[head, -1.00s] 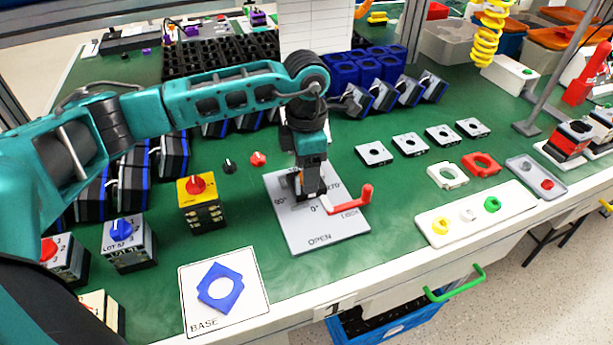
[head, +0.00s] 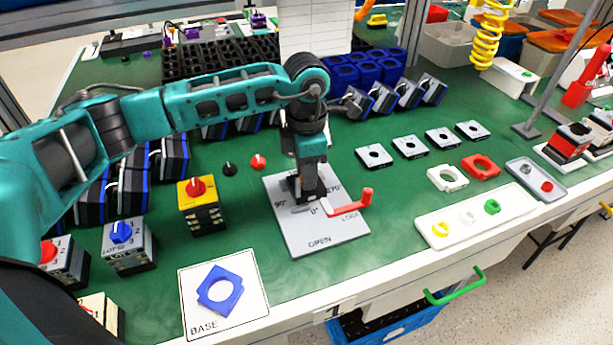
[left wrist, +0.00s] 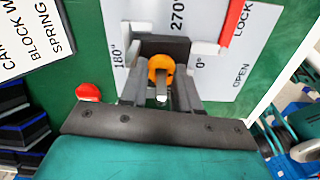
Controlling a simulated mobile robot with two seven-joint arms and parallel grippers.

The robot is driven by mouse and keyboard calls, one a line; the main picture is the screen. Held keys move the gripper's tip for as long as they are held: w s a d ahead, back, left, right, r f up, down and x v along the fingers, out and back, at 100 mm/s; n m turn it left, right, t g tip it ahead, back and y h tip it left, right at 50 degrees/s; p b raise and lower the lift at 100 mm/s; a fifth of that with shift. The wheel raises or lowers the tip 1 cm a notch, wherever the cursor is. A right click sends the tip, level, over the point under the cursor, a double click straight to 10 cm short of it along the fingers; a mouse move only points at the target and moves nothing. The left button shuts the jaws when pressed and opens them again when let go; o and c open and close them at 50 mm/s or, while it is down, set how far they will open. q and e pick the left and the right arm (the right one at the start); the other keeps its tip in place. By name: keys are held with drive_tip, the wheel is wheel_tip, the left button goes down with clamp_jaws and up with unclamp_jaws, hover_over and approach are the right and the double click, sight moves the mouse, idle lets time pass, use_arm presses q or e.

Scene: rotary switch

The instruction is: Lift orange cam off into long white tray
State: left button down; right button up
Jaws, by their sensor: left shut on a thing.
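The orange cam (left wrist: 161,69) is a ring between the fingers of my left gripper (left wrist: 160,92) in the left wrist view. A grey shaft shows at its middle. The left gripper, also in the head view (head: 308,190), points down at the grey dial plate (head: 325,240) and is shut on the cam. The cam is hidden behind the gripper in the head view. I cannot tell whether it is clear of its seat. The long white tray (head: 515,208) lies at the right front edge, holding a yellow, a white and a green piece. My right gripper is not in view.
A red lock lever (head: 350,204) sticks out right of the gripper on the plate. White and red flanged rings (head: 481,167) and a small grey tray (head: 528,171) lie behind the white tray. Green mat (head: 390,195) is free between plate and tray.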

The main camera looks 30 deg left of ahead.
use_arm(q)
wheel_tip(320, 180, up, 20)
drive_tip(key=p, duration=0.1)
drive_tip(key=shift+p, duration=0.35)
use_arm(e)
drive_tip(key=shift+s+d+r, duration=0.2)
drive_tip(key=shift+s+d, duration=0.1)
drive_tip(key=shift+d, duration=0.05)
use_arm(q)
drive_tip(key=shift+r, duration=0.1)
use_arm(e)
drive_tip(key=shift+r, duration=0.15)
use_arm(q)
wheel_tip(320, 180, up, 8)
drive_tip(key=p, duration=0.7)
drive_tip(key=shift+r, duration=0.15)
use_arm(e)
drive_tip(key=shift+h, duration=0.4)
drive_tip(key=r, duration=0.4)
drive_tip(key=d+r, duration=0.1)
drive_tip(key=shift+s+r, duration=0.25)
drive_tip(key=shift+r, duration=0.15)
